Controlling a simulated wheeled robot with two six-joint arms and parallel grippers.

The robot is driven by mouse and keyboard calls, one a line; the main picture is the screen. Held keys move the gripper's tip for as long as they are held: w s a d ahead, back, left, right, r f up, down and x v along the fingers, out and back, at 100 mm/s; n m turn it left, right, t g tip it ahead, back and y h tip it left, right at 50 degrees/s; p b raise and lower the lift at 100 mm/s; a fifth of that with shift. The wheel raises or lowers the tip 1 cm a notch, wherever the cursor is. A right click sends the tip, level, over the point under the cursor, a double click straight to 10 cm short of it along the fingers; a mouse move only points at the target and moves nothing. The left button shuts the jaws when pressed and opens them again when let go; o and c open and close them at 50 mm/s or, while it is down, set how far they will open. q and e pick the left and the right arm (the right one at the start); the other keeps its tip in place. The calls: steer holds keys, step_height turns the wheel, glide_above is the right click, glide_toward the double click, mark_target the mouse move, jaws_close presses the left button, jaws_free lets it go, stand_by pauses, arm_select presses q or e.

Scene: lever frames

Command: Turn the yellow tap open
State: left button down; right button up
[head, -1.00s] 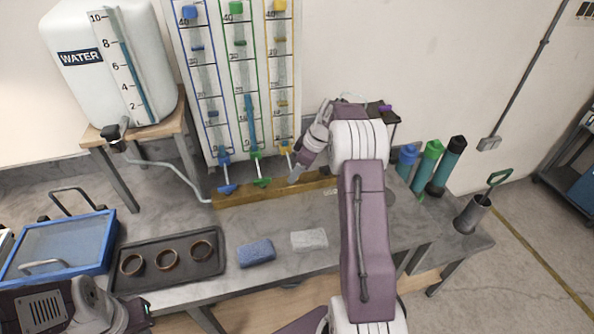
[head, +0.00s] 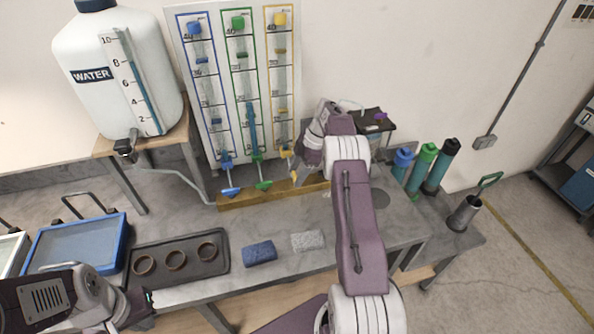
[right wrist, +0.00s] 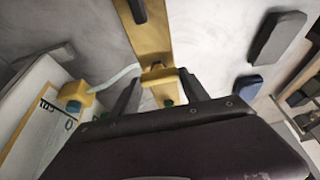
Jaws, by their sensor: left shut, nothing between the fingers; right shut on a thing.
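The yellow tap (head: 294,175) is at the foot of the yellow column, at the right end of a row of blue, green and yellow taps. My right gripper (head: 299,176) reaches it from the right. In the right wrist view, the yellow tap (right wrist: 158,75) lies between the two dark fingers of my right gripper (right wrist: 161,92), which are shut on it. The fingers and palm hide part of the tap. My left gripper (head: 146,301) is shut and empty at the lower left, near the dark tray's front edge.
The blue tap (head: 229,191) and green tap (head: 263,185) stand left of the yellow one. A dark tray (head: 215,262) with three rings, a blue sponge (head: 259,254) and a grey sponge (head: 308,241) lie in front. A water tank (head: 115,75) stands back left.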

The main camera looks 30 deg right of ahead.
stand_by(0.5)
steer(key=o, duration=1.4)
steer(key=shift+d+r, duration=0.1)
steer(key=v, duration=0.4)
steer(key=shift+d+r, duration=0.1)
steer(key=shift+r, duration=0.1)
steer(key=p+v, duration=0.3)
steer(key=v, duration=0.1)
steer(key=shift+r, duration=0.2)
